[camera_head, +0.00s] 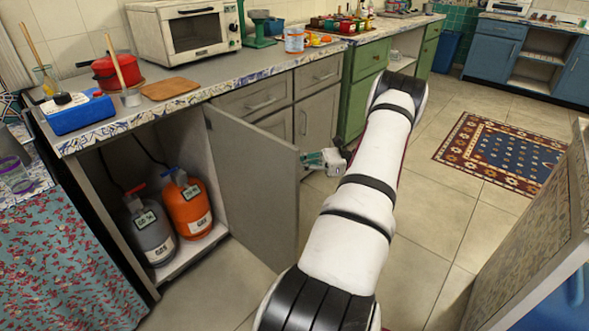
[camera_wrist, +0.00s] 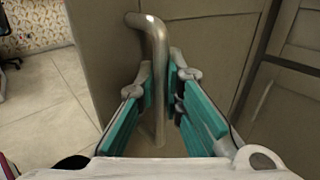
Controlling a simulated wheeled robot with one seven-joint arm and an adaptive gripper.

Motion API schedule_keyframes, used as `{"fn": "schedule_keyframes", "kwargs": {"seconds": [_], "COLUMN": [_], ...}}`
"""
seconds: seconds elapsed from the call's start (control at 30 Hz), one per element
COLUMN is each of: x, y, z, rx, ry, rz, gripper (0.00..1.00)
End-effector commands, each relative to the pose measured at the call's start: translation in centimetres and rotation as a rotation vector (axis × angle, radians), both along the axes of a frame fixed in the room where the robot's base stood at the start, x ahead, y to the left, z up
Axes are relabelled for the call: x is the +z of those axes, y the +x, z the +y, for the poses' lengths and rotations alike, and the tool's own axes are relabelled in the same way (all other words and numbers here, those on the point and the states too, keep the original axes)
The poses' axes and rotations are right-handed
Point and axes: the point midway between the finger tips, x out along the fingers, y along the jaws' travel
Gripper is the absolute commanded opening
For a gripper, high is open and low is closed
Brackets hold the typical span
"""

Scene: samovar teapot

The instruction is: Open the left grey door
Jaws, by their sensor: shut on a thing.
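The left grey door (camera_head: 257,193) stands swung wide open in the head view, showing the inside of the cupboard. Its outer face also shows in the wrist view (camera_wrist: 103,35). A metal bar handle (camera_wrist: 159,45) runs down that face. My gripper (camera_wrist: 163,80) is shut on the handle, with one teal finger on each side of it. In the head view my gripper (camera_head: 322,161) is at the outer side of the door, near its free edge, and my arm hides part of the floor behind.
A grey bottle (camera_head: 152,232) and an orange bottle (camera_head: 188,207) stand inside the open cupboard. Other grey cupboard fronts (camera_head: 316,122) are shut behind the door. A wooden-sided piece (camera_head: 535,230) stands at the right. The tiled floor (camera_head: 430,195) between is clear.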

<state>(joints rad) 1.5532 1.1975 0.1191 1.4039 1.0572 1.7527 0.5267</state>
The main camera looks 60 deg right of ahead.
Motion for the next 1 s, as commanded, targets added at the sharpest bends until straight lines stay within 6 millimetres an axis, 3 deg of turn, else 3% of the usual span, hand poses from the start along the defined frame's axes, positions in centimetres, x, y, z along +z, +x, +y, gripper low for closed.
{"fn": "schedule_keyframes", "kwargs": {"seconds": [0.47,0.5,0.6,1.0], "x": [-0.1,-0.1,-0.09,-0.05], "y": [-0.3,-0.3,-0.24,-0.65], "z": [-0.24,-0.24,-0.23,-0.64], "rx": [0.01,0.01,0.01,0.009], "ry": [0.002,0.002,0.002,0.0], "rz": [0.005,0.005,0.005,0.001], "gripper": [0.0,0.13,0.3,0.3]}}
